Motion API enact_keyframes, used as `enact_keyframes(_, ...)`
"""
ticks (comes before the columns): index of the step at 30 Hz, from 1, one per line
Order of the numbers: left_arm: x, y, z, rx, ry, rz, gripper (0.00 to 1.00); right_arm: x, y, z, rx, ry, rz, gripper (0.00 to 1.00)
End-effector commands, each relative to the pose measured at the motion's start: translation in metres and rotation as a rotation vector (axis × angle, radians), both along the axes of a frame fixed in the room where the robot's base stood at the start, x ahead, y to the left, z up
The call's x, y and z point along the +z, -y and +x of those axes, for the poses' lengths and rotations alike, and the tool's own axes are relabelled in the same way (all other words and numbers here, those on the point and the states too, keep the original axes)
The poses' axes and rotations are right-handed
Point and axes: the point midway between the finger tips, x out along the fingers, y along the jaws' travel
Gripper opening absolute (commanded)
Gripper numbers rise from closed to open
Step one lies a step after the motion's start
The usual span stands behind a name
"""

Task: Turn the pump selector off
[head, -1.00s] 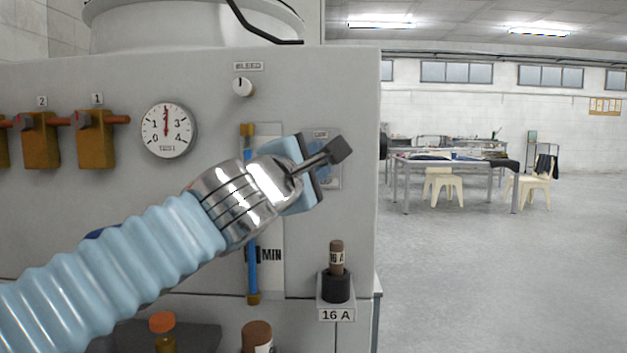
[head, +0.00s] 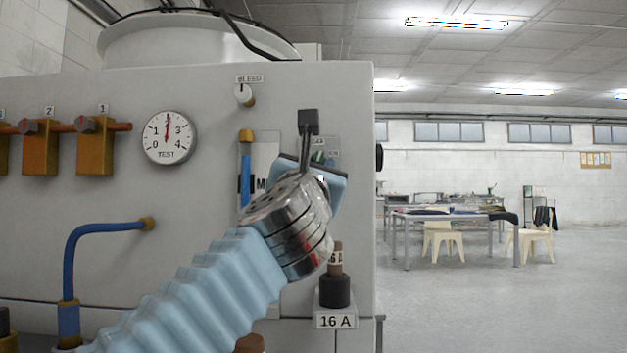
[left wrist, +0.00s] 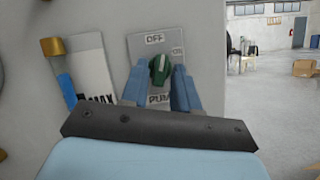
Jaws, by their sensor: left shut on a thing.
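The pump selector is a green knob (left wrist: 160,68) with a white mark, on a grey plate with an OFF label (left wrist: 155,39) above, an ON label (left wrist: 177,52) at upper right and a PUMP label below. The white mark runs nearly upright in the left wrist view, its top end toward OFF. My left gripper (left wrist: 160,82) is shut on the knob, a blue finger on each side. My right gripper is not in view.
Below my wrist stands a 16 A fuse holder (head: 335,292). A BLEED knob (head: 243,95), a round gauge (head: 169,137) and orange valves (head: 95,147) are on the panel. A blue hose (head: 105,230) curves at lower left. Open floor lies right of the panel.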

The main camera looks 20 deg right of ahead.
Motion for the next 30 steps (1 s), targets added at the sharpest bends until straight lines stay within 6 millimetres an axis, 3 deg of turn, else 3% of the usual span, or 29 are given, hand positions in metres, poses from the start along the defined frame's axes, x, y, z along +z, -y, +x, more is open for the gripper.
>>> enact_keyframes(12,0.0025,0.0005,-0.0003,0.002,-0.066,-0.250,0.00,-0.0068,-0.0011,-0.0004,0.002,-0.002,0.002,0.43)
enact_keyframes(30,0.0039,0.0002,-0.0007,0.001,-0.083,-0.316,0.00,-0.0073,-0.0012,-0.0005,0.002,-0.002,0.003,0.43)
